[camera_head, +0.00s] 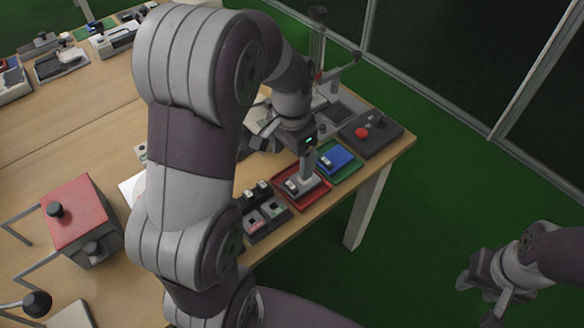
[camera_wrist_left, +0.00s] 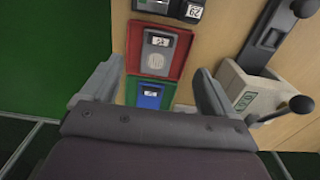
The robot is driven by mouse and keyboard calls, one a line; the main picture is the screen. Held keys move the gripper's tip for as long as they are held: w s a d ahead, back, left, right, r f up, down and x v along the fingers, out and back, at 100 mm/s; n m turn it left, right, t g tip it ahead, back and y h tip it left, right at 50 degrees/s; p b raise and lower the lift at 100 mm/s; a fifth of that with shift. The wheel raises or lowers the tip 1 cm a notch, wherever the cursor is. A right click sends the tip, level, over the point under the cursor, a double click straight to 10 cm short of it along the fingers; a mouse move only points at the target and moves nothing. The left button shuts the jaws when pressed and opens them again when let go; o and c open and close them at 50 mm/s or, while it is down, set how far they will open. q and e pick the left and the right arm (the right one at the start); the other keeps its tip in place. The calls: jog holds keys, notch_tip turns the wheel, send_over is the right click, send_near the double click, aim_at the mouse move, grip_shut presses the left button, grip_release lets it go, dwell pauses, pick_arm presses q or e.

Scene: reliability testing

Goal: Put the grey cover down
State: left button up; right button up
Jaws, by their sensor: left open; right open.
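A grey cover (camera_head: 293,186) with a white label lies in a red tray (camera_head: 318,194) near the table's front edge. In the left wrist view the grey cover (camera_wrist_left: 158,62) shows its label and a round patch, lying flat in the red tray (camera_wrist_left: 183,48). My left gripper (camera_head: 286,152) is above the trays, with one finger in front of part of the cover. In the wrist view my left gripper (camera_wrist_left: 158,84) is open, its fingers apart on either side of the trays, nothing between them. My right gripper (camera_head: 478,299) is open and empty over the green floor.
A blue piece (camera_head: 335,159) lies in a green tray (camera_head: 350,172) beside the red one. A black holder (camera_head: 262,232) is on the other side. A box with a red button (camera_head: 362,133) stands at the corner. A red-topped box (camera_head: 78,205) stands left.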

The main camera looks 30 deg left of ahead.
pick_arm(q)
jog(key=s+d+f+n+t, duration=0.1)
jog(key=s+d+n, duration=0.3)
jog(key=s, duration=0.5)
jog(key=shift+d+f, duration=0.65)
jog(key=shift+f, duration=0.05)
